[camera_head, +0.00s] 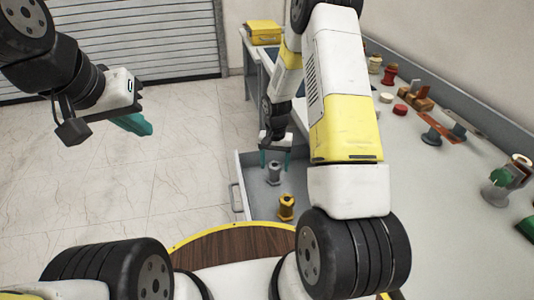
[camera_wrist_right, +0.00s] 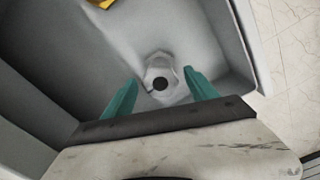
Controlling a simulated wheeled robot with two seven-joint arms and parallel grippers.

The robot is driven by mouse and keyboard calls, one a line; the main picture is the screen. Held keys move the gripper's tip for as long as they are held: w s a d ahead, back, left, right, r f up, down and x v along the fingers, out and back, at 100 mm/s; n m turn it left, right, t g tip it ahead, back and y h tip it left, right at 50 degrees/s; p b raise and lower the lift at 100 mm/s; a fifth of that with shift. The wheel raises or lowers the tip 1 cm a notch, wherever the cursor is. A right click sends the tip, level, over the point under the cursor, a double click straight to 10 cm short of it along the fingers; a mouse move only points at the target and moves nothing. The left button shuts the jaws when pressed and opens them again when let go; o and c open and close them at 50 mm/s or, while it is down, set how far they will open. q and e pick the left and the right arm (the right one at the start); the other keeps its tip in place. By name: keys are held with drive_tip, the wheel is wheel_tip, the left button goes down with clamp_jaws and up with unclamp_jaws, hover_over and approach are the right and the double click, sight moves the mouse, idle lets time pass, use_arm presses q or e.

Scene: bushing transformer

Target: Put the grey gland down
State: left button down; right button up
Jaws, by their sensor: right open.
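The grey gland (camera_head: 273,176) stands upright in the open grey drawer in the head view. In the right wrist view the gland (camera_wrist_right: 170,94) shows from above, with a dark hole in its middle. My right gripper (camera_head: 275,161) is open over the drawer. Its teal fingers lie on either side of the gland in the wrist view, with gaps visible. My left gripper (camera_head: 136,124) hangs over the floor at left, away from the drawer, with nothing seen in it. Its fingers overlap in the view, so their opening is unclear.
The workbench (camera_head: 440,190) at right carries several red, orange, grey and green parts. A yellow case (camera_head: 263,32) sits at the back. The tiled floor at left is clear.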

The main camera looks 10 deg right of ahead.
wheel_tip(320, 180, up, 8)
drive_tip(key=shift+f, duration=0.2)
drive_tip(key=s+r+n+t, duration=0.15)
drive_tip(key=s+r, duration=0.35)
drive_tip(key=r, duration=0.6)
drive_tip(key=s+r+n+t, duration=0.15)
drive_tip(key=s+r, duration=0.25)
drive_tip(key=r, duration=0.6)
drive_tip(key=s+a+r+n+t+y, duration=0.1)
drive_tip(key=s+r, duration=0.3)
drive_tip(key=s, duration=0.3)
drive_tip(key=s+a+r+t+y, duration=0.1)
drive_tip(key=s+r, duration=0.3)
drive_tip(key=s, duration=0.4)
drive_tip(key=shift+s+r+n+t, duration=0.25)
drive_tip(key=shift+n+t, duration=0.15)
drive_tip(key=shift+t, duration=0.2)
